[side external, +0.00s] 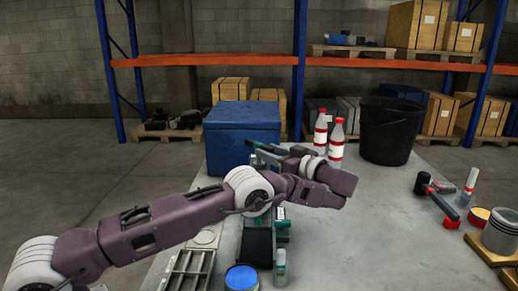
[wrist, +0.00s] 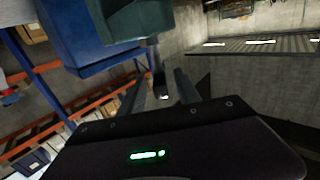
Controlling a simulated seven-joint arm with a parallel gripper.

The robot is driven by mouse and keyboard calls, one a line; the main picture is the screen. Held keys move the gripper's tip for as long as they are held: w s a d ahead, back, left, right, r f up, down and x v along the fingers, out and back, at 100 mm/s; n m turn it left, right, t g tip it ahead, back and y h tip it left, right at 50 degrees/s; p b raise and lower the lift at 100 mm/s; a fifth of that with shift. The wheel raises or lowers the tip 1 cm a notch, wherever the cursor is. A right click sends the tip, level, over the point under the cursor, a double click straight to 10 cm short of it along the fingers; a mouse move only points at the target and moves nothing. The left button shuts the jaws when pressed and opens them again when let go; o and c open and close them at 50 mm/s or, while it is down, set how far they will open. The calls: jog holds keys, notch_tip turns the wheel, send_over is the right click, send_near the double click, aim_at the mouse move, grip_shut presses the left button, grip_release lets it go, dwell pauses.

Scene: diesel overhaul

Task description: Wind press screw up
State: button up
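A green press (side external: 258,160) stands on the bench in front of the blue box in the side external view, largely hidden behind my arm. In the wrist view a green part of it (wrist: 130,20) shows at the top. My gripper (wrist: 162,90) has its two dark fingers apart. A dark bar with a pale tip (wrist: 160,86) shows between the fingers, with a visible gap on each side; it looks like part of the press screw or its handle. I cannot tell whether a finger touches it. In the side external view the fingertips are hard to make out behind my wrist.
A blue box (side external: 243,130) stands close behind the press. Two red-labelled bottles (side external: 337,140) and a black bucket (side external: 389,130) stand behind my wrist. A blue-lidded tin (side external: 241,277) and a grey tray (side external: 187,270) are in front. A hammer (side external: 440,203) lies at right; the bench middle-right is clear.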

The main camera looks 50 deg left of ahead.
jog(key=shift+d, duration=0.55)
jog(key=shift+c, duration=0.2)
